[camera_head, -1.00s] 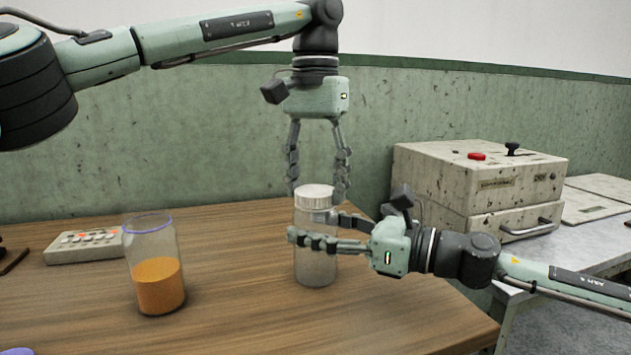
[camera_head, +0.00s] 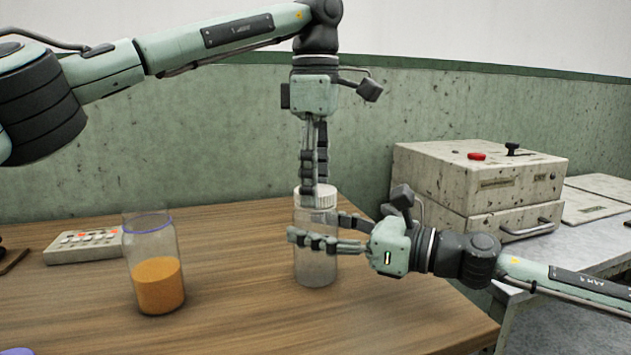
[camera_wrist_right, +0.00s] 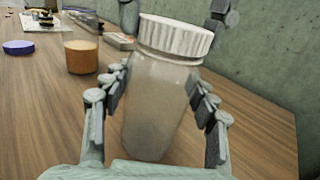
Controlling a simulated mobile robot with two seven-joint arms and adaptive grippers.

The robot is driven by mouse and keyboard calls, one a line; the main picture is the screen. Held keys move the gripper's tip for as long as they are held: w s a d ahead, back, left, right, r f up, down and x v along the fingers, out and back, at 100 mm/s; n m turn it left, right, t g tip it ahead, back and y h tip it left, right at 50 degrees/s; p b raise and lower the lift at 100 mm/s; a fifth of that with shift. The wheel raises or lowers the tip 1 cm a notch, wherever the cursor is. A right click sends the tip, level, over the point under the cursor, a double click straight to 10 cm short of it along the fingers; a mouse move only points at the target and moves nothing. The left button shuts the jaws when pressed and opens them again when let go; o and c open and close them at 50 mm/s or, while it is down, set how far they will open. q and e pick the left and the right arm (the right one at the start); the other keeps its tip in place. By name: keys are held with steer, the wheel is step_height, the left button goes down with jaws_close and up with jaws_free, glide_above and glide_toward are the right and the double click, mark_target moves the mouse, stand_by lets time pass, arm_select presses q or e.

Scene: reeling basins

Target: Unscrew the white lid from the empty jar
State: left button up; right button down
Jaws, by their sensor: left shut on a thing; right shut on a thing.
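The empty clear jar (camera_head: 316,268) stands upright on the wooden table, with the ribbed white lid (camera_head: 326,202) on its top. In the right wrist view the jar (camera_wrist_right: 152,110) looks empty, and the lid (camera_wrist_right: 172,36) sits on its mouth. My left gripper (camera_head: 315,190) points straight down from above and is shut on the lid, a finger on either side. My right gripper (camera_head: 318,230) comes in level from the right and is shut on the jar's upper body, below the lid. The fingers partly cover the lid and the jar.
A glass jar with orange powder (camera_head: 160,285) stands to the left. Behind it lies a pale button panel (camera_head: 85,247). A blue lid (camera_wrist_right: 18,47) lies on the table. A speckled machine box (camera_head: 480,185) stands at the right. The front middle of the table is clear.

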arm_select(q)
steer(key=n, duration=2.5)
steer(key=shift+n, duration=0.3)
steer(key=n, duration=0.4)
steer(key=shift+n, duration=0.4)
steer(key=n, duration=0.2)
steer(key=shift+r+n, duration=0.1)
steer(key=shift+n, duration=0.3)
steer(key=shift+r, duration=0.1)
steer(key=shift+r, duration=1)
